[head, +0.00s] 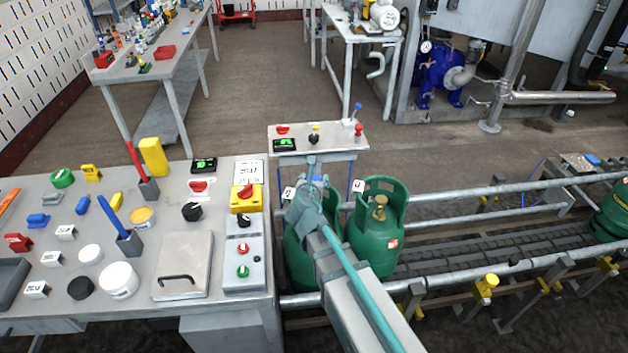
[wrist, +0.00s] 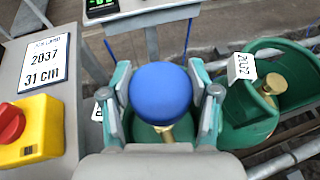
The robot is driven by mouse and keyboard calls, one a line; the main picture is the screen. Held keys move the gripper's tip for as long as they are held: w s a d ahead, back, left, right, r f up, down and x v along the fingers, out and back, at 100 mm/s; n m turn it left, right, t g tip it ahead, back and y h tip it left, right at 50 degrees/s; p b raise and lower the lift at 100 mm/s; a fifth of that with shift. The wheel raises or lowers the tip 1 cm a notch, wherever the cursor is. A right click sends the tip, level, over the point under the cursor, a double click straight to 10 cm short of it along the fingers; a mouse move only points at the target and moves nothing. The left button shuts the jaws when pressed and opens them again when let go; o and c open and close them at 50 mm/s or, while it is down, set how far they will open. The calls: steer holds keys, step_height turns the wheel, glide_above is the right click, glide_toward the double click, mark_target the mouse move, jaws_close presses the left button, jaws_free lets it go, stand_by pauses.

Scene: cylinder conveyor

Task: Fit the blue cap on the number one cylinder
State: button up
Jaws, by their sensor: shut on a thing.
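The blue cap (wrist: 161,88) is round and sits between the two fingers of my gripper (wrist: 163,95), which is shut on it. In the head view my gripper (head: 310,192) is over the left green cylinder (head: 298,258), largely hiding it and the cap. In the wrist view the left cylinder (wrist: 148,131) is right below the cap, and a bit of its brass valve (wrist: 168,135) shows under the cap's near edge. I cannot tell whether cap and valve touch. Tags by the cylinders are too unclear to read as numbers.
A second green cylinder (head: 376,236) with a bare brass valve stands close on the right, its collar near my right finger. Conveyor rails (head: 450,196) run rightward. A worktable (head: 130,222) with a yellow-red switch (head: 246,198) is left; a small control stand (head: 330,135) is behind.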

steer(key=shift+f+b, duration=2.95)
steer(key=shift+f, duration=0.2)
steer(key=o, duration=1)
steer(key=v, duration=0.7)
steer(key=shift+s+r, duration=0.15)
steer(key=shift+s, duration=0.05)
